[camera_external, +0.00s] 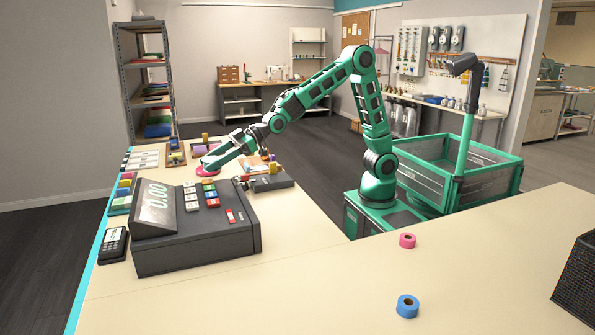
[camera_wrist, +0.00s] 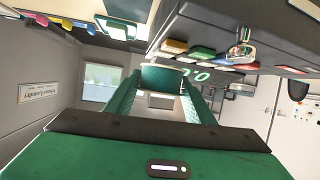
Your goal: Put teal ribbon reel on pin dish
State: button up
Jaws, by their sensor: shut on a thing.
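My gripper (camera_external: 207,164) is low over the far left part of the counter. In the wrist view my gripper (camera_wrist: 163,80) has its two green fingers on either side of the teal ribbon reel (camera_wrist: 162,77), shut on it. The reel shows a dark teal band and a pale rim.
A large grey cash register (camera_external: 195,225) stands just in front of the gripper, with a card terminal (camera_external: 113,245) to its left. A pink reel (camera_external: 407,240) and a blue reel (camera_external: 407,306) lie on the near counter. A dark basket (camera_external: 577,280) is at right. The middle counter is clear.

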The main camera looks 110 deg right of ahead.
jog(key=s+d+m+h, duration=0.3)
jog(key=d+m+h, duration=0.1)
jog(key=d, duration=1.8)
jog(key=d+f, duration=0.2)
jog(key=d, duration=0.1)
jog(key=w+d+f, duration=0.1)
jog(key=d, duration=0.3)
jog(key=w+d+f, duration=0.1)
jog(key=d+f, duration=0.1)
jog(key=d, duration=0.1)
jog(key=shift+w+d+f, duration=0.1)
jog(key=shift+d+f, duration=0.05)
jog(key=shift+f, duration=0.2)
jog(key=shift+d+f, duration=0.25)
jog(key=shift+f, duration=1.9)
jog(key=shift+f, duration=0.1)
jog(key=o, duration=1.1)
jog(key=shift+c, duration=0.2)
